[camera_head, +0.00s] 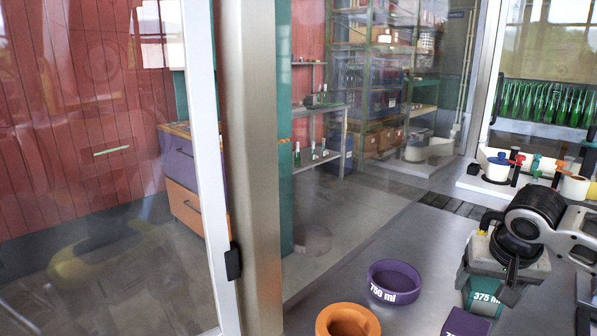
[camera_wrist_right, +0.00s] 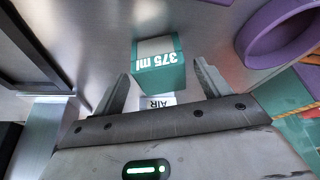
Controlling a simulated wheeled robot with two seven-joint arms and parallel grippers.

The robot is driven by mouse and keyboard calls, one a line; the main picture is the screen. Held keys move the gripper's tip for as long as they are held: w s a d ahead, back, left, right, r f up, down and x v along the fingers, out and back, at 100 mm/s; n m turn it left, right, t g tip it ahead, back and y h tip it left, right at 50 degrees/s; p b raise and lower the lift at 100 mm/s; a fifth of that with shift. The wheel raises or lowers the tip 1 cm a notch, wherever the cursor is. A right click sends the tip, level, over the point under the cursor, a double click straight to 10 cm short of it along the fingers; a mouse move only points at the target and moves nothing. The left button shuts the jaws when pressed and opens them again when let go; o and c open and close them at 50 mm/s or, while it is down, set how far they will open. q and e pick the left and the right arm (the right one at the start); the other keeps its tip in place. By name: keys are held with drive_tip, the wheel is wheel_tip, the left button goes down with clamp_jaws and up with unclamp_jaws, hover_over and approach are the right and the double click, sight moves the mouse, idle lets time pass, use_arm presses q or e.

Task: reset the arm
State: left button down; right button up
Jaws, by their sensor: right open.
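My right gripper (camera_head: 492,284) reaches in from the right in the head view, pointing down over the metal worktop. A teal block marked "375 ml" (camera_head: 484,297) shows just below it, partly hidden by the gripper. In the right wrist view, my right gripper's fingers (camera_wrist_right: 161,76) are spread apart. The teal block (camera_wrist_right: 158,64) stands ahead, in line with the gap between them, and I see no finger pressed on it. A small white label reading "AIR" (camera_wrist_right: 157,101) shows between the finger bases. My left gripper is in neither view.
A purple ring marked "750 ml" (camera_head: 396,281) and an orange ring (camera_head: 347,321) are left of the gripper. A purple block (camera_head: 465,323) is at the bottom edge. A metal post (camera_head: 252,150) and glass panel stand left. Green bottles (camera_head: 540,103) line the back right.

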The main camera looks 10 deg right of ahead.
drive_tip(key=shift+r, duration=1.25)
drive_tip(key=shift+f, duration=0.1)
